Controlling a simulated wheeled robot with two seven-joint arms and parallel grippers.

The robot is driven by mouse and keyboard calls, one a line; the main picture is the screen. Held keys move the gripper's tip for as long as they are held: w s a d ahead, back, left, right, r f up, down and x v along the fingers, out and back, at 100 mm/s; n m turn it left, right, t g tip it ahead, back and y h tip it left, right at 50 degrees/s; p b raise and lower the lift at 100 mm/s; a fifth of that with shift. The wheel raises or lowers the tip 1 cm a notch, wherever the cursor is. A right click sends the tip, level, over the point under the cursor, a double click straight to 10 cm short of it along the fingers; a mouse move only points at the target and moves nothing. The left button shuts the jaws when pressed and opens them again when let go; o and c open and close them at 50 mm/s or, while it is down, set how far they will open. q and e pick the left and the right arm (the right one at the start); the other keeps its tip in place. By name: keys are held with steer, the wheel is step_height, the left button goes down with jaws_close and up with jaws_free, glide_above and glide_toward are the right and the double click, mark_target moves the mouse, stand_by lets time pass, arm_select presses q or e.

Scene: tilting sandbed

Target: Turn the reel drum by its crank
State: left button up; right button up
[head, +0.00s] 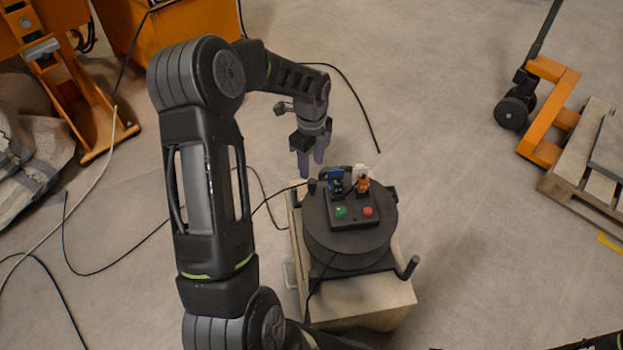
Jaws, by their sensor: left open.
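The black reel drum (322,236) lies flat on a pale wooden box at the centre right. A dark upright peg (312,187) shows at the drum's upper left edge, and a black handle (408,267) sticks out at its lower right. I cannot tell which of these is the crank grip. My left gripper (311,165) is open and empty, fingers pointing down, just beyond the drum's upper left edge and apart from it. My right gripper is not in view.
The wooden box (365,303) stands on open floor. Cables run across the floor at left. An orange pallet truck (551,110) and wooden pallet (590,175) stand right.

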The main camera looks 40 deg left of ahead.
mark_target(312, 181)
arm_select(q)
step_height(312, 181, down, 8)
steer(key=shift+r+b, duration=0.1)
steer(key=shift+b, duration=0.85)
steer(key=shift+c, duration=0.6)
jaws_close()
